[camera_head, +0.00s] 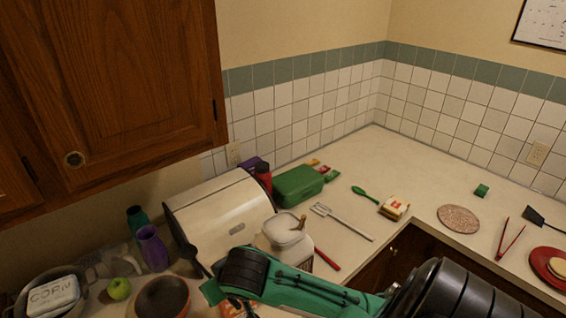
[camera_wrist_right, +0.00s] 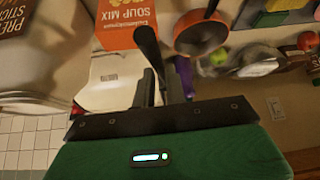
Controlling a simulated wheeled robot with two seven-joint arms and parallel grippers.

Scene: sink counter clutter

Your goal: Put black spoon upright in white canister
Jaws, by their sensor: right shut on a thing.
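The black spoon (camera_wrist_right: 148,45) shows in the right wrist view, its dark long end standing out beyond the fingers. My right gripper (camera_wrist_right: 161,82) is shut on it. In the head view my green right arm reaches in from the lower right, and its hand (camera_head: 213,291) is at the bottom, left of the white canister. The spoon is hard to tell there against the dark side of the bread box. The white canister (camera_head: 284,236) stands in front of the bread box, with a brown handle sticking out of its top; my arm hides its lower part. My left gripper is out of view.
A cream bread box (camera_head: 222,212) stands behind the hand. A slotted turner (camera_head: 341,221) and red-handled tool (camera_head: 326,259) lie right of the canister. The back corner counter is clear.

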